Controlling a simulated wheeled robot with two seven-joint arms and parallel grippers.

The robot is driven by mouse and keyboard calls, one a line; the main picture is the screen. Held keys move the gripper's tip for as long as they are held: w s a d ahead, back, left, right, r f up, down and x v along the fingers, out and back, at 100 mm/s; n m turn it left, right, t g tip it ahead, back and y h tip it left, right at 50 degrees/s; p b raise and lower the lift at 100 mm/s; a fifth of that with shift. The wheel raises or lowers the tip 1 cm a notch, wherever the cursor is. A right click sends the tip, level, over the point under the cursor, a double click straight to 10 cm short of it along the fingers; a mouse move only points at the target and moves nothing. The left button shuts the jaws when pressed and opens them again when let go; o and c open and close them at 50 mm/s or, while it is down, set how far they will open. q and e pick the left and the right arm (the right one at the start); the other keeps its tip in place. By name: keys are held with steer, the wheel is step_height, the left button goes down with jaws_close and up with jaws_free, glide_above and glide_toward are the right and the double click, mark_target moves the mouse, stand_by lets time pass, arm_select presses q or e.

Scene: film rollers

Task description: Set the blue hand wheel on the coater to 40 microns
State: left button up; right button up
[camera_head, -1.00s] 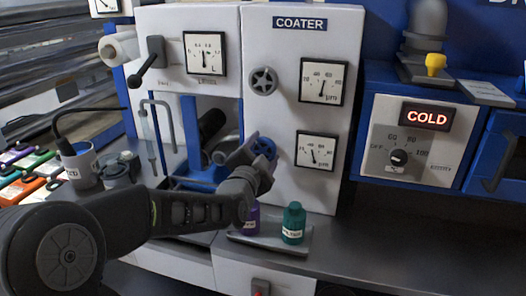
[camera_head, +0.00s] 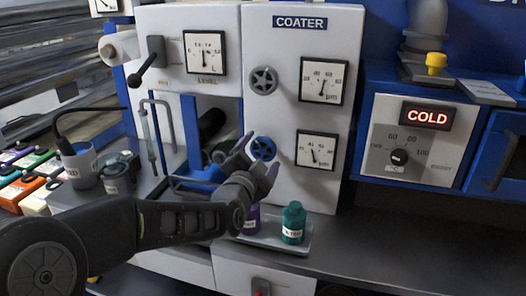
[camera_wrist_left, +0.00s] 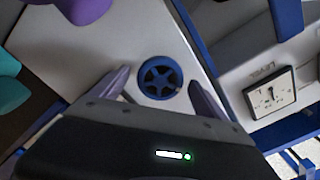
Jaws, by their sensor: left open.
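The coater (camera_head: 302,100) is a light grey panel with two square micron gauges. The blue hand wheel (camera_head: 263,149) sits on its lower left part, beside the lower gauge (camera_head: 316,150), whose needle points down and slightly right. My left gripper (camera_head: 258,162) is open in front of and just below the blue wheel. In the left wrist view the blue wheel (camera_wrist_left: 160,77) lies ahead between the two spread fingertips (camera_wrist_left: 157,85), with no visible contact. A dark grey wheel (camera_head: 263,80) is above it, beside the upper gauge (camera_head: 325,81). My right gripper is not in view.
A teal bottle (camera_head: 293,223) and a purple bottle (camera_head: 252,218) stand on a tray (camera_head: 268,243) below the wheel, close to my left gripper. A heater panel reading COLD (camera_head: 427,117) is at right. The counter at front right (camera_head: 420,235) is clear.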

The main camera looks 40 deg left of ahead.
arm_select(q)
steer(key=v, duration=0.5)
steer(key=shift+s+d, duration=0.1)
steer(key=shift+s, duration=0.2)
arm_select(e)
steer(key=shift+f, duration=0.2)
arm_select(q)
steer(key=shift+f, duration=0.1)
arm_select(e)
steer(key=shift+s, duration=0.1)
